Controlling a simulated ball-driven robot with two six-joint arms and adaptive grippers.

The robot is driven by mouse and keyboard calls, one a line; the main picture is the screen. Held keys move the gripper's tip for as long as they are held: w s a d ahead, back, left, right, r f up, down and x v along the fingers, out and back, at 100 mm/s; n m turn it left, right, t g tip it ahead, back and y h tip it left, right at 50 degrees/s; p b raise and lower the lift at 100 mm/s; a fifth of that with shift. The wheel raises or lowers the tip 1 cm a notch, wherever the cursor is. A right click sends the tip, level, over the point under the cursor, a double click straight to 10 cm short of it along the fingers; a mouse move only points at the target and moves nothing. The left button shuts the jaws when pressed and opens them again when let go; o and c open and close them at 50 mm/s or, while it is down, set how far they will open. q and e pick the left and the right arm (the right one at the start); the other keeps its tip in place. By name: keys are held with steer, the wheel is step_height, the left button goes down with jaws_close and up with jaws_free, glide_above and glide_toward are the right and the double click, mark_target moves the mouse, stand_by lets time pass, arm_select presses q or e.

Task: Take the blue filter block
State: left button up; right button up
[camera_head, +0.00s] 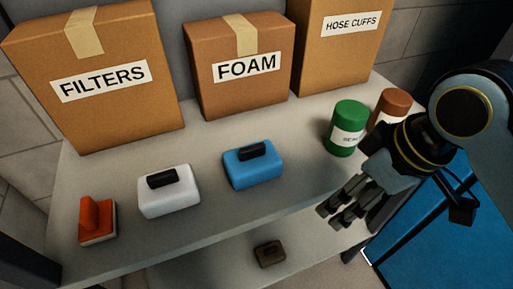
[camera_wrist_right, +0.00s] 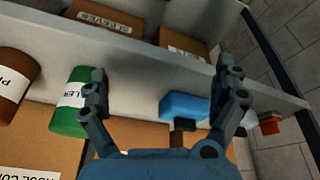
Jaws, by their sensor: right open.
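The blue filter block (camera_head: 253,168) has a black handle on top and sits on the grey shelf, in front of the FOAM box. It also shows in the right wrist view (camera_wrist_right: 184,107), between the fingers in the picture and nearer the right-hand one. My right gripper (camera_head: 343,212) is at the shelf's front edge, to the right of the block and apart from it. In the right wrist view its two fingers (camera_wrist_right: 166,80) are spread with nothing between them. My left gripper is not in view.
A white block (camera_head: 168,195) and an orange brush (camera_head: 97,218) stand left on the shelf (camera_head: 215,215). A green can (camera_head: 346,128) and a brown can (camera_head: 391,105) stand near my right wrist. Boxes labelled FILTERS (camera_head: 95,110), FOAM (camera_head: 240,90) and HOSE CUFFS (camera_head: 340,60) line the back.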

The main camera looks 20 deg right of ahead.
mark_target(259, 147)
steer(key=w+a+n+y, duration=0.1)
steer(key=w+n, duration=0.1)
steer(key=w+a+r+n, duration=0.1)
steer(key=w+n, duration=0.1)
steer(key=w+a+r+n+y, duration=0.1)
steer(key=w, duration=0.1)
steer(key=shift+w+a+r+n+g+y, duration=0.1)
steer(key=shift+n+g+y, duration=0.2)
steer(key=shift+n, duration=0.1)
steer(key=w+a+r+n+g+y, duration=0.1)
steer(key=w+a+r+n+y, duration=0.1)
steer(key=w+a+r+n, duration=0.3)
steer(key=shift+n, duration=0.9)
steer(key=f, duration=0.3)
steer(key=w+f, duration=0.1)
steer(key=shift+w+a+f, duration=0.1)
steer(key=shift+a+f, duration=0.15)
steer(key=x, duration=0.2)
steer(key=p+x, duration=0.1)
steer(key=x, duration=0.2)
steer(key=shift+w+a+r+p, duration=0.1)
steer(key=shift+a+r+p, duration=0.05)
steer(key=shift+a+p, duration=0.15)
steer(key=shift+a+f, duration=0.15)
steer(key=shift+f, duration=0.2)
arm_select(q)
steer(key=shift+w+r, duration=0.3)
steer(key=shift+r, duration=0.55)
arm_select(e)
steer(key=shift+c, duration=0.3)
